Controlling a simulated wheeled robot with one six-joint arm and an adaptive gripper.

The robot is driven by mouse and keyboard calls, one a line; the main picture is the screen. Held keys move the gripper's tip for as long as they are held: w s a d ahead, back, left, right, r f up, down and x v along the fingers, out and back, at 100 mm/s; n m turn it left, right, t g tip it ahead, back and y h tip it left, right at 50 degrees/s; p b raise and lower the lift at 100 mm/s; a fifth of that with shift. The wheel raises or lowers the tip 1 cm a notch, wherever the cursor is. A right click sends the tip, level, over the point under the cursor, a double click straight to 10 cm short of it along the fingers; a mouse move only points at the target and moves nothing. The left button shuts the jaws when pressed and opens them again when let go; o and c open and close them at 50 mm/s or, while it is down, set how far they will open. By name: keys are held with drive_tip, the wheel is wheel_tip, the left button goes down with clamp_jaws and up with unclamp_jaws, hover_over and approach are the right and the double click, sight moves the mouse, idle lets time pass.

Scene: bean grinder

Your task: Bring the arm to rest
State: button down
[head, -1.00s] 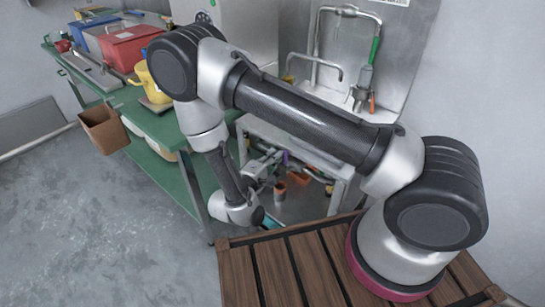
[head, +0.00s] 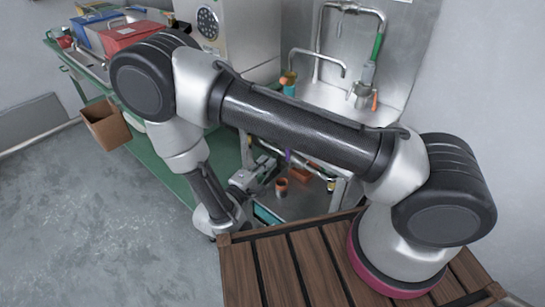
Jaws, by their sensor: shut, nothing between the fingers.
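My arm reaches from its base on the slatted wooden deck, across to the left, with its elbow bent and the forearm hanging down. My gripper (head: 265,168) is at the end of the wrist, below the upper arm and in front of the steel sink unit. It is small in the view, and its fingers look close together with nothing held.
A green table (head: 158,160) stands at the left with a red box (head: 128,36), a blue box (head: 97,12) and a hanging brown bin (head: 105,124). A steel sink with a tap (head: 318,53) is behind. A terracotta-coloured cup (head: 281,187) sits near my gripper. Grey floor is clear at left.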

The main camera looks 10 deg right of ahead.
drive_tip(key=s+d+r+m+g+y, duration=0.1)
drive_tip(key=d+r+m+g, duration=0.4)
drive_tip(key=d+r, duration=0.4)
drive_tip(key=s+d+r+m+g, duration=0.1)
drive_tip(key=d+r+m+g, duration=0.2)
drive_tip(key=d+r+g, duration=0.6)
drive_tip(key=s+d+r+m+t+y, duration=0.1)
drive_tip(key=s+d+r+t+y, duration=0.2)
drive_tip(key=s+r+y, duration=0.3)
drive_tip(key=s+d+r+m+t+y, duration=0.1)
drive_tip(key=s+r+y, duration=0.4)
drive_tip(key=s+r, duration=0.5)
drive_tip(key=shift+d+r+t+y, duration=0.45)
drive_tip(key=shift+d+t, duration=0.45)
drive_tip(key=shift+d, duration=0.2)
drive_tip(key=shift+s, duration=0.1)
